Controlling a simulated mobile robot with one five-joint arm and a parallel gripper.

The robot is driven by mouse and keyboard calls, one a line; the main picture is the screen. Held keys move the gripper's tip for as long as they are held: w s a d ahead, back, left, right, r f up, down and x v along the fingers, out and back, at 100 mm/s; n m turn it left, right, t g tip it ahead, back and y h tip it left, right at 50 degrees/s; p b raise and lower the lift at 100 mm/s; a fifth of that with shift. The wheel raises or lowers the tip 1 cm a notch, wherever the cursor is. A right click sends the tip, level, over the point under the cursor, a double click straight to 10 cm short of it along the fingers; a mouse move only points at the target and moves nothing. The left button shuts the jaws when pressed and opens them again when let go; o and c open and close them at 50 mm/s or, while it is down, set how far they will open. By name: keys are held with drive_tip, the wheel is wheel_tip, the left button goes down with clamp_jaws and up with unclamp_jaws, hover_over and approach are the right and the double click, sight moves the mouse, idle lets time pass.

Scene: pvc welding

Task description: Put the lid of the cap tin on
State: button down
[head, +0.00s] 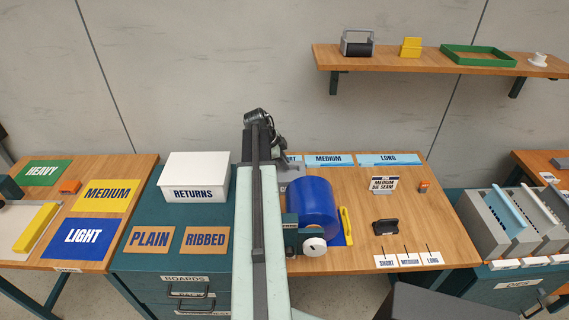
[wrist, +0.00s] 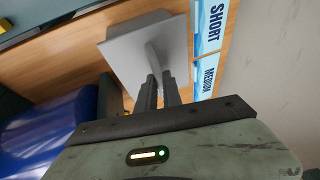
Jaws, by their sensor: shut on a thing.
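My gripper (wrist: 160,82) is shut on the upright handle of a flat grey square lid (wrist: 130,52) in the wrist view. A grey body (wrist: 148,18), probably the cap tin, shows just past the lid's edge; most of it is hidden by the lid. I cannot tell whether the lid rests on it or hangs just above it.
Blue label strips, SHORT (wrist: 210,22) and MEDIUM (wrist: 207,75), lie close beside the lid. A large blue roll (head: 313,208) stands on the bench near my arm. A white RETURNS box (head: 195,172) is to the left. A wall shelf (head: 430,62) hangs above.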

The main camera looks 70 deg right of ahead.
drive_tip(key=shift+f, duration=0.25)
drive_tip(key=c, duration=1.5)
unclamp_jaws()
drive_tip(key=shift+r, duration=0.15)
drive_tip(key=shift+r+p, duration=0.3)
drive_tip(key=p+v, duration=1)
drive_tip(key=v, duration=0.1)
drive_tip(key=shift+w+a+r+p, duration=0.2)
drive_tip(key=shift+r+p, duration=0.1)
